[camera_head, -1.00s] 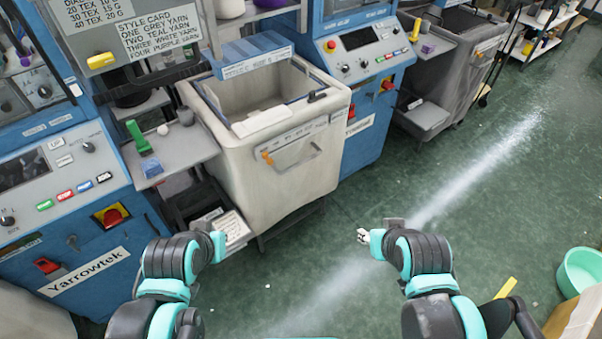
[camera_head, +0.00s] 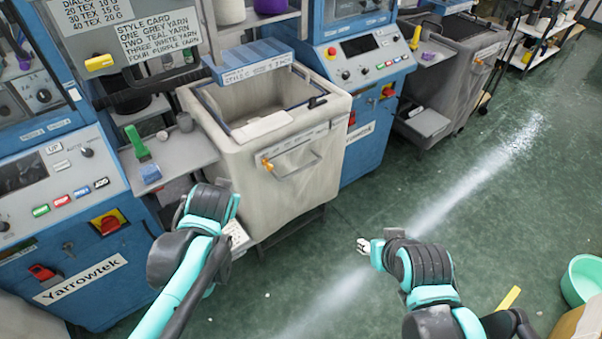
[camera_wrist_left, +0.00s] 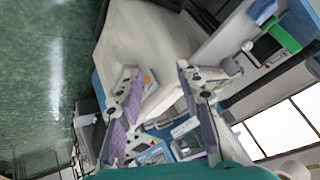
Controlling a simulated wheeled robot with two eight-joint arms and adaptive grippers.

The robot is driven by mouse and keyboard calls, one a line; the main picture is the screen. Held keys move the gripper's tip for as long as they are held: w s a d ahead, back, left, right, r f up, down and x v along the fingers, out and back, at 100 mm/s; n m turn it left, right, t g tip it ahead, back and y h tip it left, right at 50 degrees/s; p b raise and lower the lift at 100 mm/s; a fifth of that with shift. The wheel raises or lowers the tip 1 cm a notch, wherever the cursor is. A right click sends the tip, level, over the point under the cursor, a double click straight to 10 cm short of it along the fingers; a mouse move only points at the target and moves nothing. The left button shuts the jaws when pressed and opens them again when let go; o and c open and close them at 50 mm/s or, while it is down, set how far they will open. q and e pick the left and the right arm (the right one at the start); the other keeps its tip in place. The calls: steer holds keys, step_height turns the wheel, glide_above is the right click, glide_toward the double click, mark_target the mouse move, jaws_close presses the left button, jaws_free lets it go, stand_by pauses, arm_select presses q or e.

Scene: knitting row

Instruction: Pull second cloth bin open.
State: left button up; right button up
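A cream cloth bin (camera_head: 215,150) stands in the middle between two blue machines, with a metal bar handle (camera_head: 295,166) and an orange clip (camera_head: 267,165) on its front. It also fills the upper middle of the left wrist view (camera_wrist_left: 140,35). My left gripper is at the bin's lower left in the head view, its fingers mostly hidden by the wrist; in the left wrist view the gripper (camera_wrist_left: 158,84) has its fingers spread and empty, pointing toward the bin. My right gripper (camera_head: 363,245) is over the floor, right of the bin and apart from it; its fingers are too small to read.
A grey shelf (camera_head: 188,150) with a green brush (camera_head: 137,143) and a blue block (camera_head: 150,173) sits left of the bin. A darker grey bin (camera_head: 470,75) stands farther right. The green floor (camera_head: 400,210) before the bin is clear. A teal tub (camera_head: 582,280) is at right.

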arm_select(q)
steer(key=w+d+f+m+t+y+b, duration=0.1)
steer(key=w+d+f+m, duration=0.1)
steer(key=w, duration=0.4)
steer(key=w+d+f+m, duration=0.1)
steer(key=w+d, duration=0.1)
steer(key=w, duration=0.4)
steer(key=m+t+b, duration=0.4)
steer(key=m+t, duration=0.2)
steer(key=m, duration=0.3)
glide_toward(301, 168)
steer(key=w+f, duration=0.2)
steer(key=w, duration=0.1)
steer(key=b+x, duration=0.2)
steer(key=x, duration=0.5)
steer(key=shift+w+a+r, duration=0.1)
steer(key=shift+a+r, duration=0.05)
steer(key=shift+a, duration=0.05)
jaws_close()
